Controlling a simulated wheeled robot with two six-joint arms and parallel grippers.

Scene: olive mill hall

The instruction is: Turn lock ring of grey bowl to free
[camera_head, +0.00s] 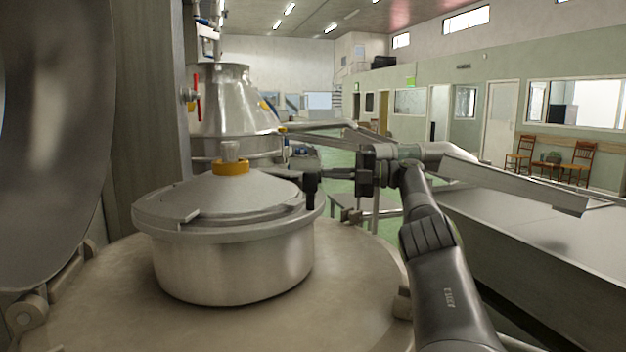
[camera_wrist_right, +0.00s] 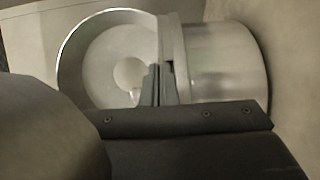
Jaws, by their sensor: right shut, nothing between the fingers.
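The grey metal bowl (camera_head: 235,268) stands upright on a wide round steel cover, with a shallow cone lid (camera_head: 215,195) on it. A flat lock ring (camera_head: 225,233) runs around its rim, with a raised lug (camera_head: 188,216) at the front left. My right gripper (camera_head: 311,192) is shut and empty at the right edge of the ring. In the right wrist view, the bowl (camera_wrist_right: 225,62) appears on its side and the fingertips (camera_wrist_right: 156,84) overlap the rim; I cannot tell whether they touch it. My left gripper is not in view.
A large steel panel (camera_head: 50,120) stands close on the left. A steel vessel (camera_head: 222,100) stands behind, and a long steel trough (camera_head: 540,245) lies to the right.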

